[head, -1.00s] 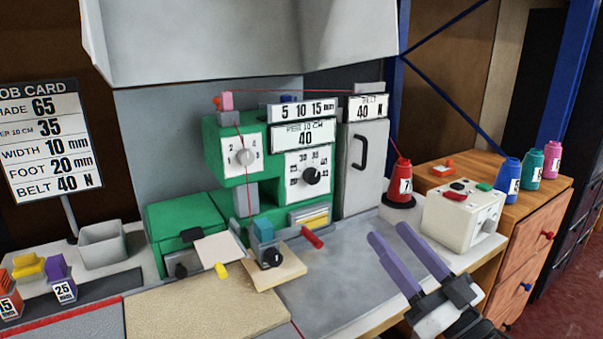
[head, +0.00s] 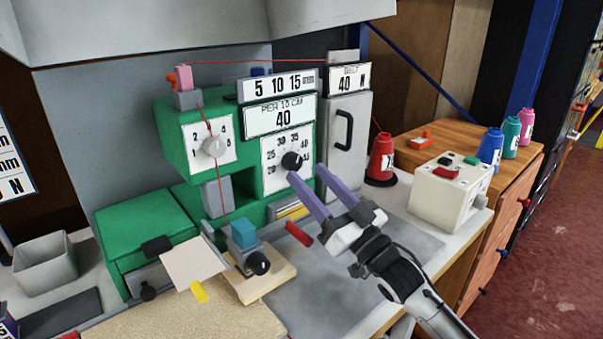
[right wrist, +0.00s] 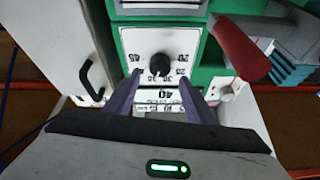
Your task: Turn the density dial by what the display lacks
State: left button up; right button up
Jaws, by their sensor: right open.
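The density dial is a black knob (head: 292,161) on a white scale plate marked 20 to 45, on the front of the green machine (head: 182,150). The display (head: 281,118) above it, labelled PER 10 CM, reads 40. My right gripper (head: 306,172) is open and empty, its purple fingers pointing at the dial from the lower right. In the right wrist view, which is upside down, the knob (right wrist: 160,65) shows between and beyond the two fingertips, with no clear contact. My left gripper is not in view.
A second dial (head: 215,146) sits left on the machine. A grey cabinet with a black handle (head: 345,130) stands right of it. A red lever (head: 299,234) sticks out below. The job card (head: 12,165) is mostly cut off.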

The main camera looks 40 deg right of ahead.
aim_at(296, 166)
jog(key=w, duration=0.2)
jog(key=shift+w+a, duration=0.1)
jog(key=shift+w, duration=0.2)
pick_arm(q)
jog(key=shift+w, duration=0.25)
pick_arm(e)
jog(key=shift+w+r, duration=0.2)
jog(key=shift+w, duration=0.4)
jog(key=c, duration=1)
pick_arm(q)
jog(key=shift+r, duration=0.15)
pick_arm(e)
jog(key=shift+c, duration=0.2)
jog(key=shift+n, duration=0.3)
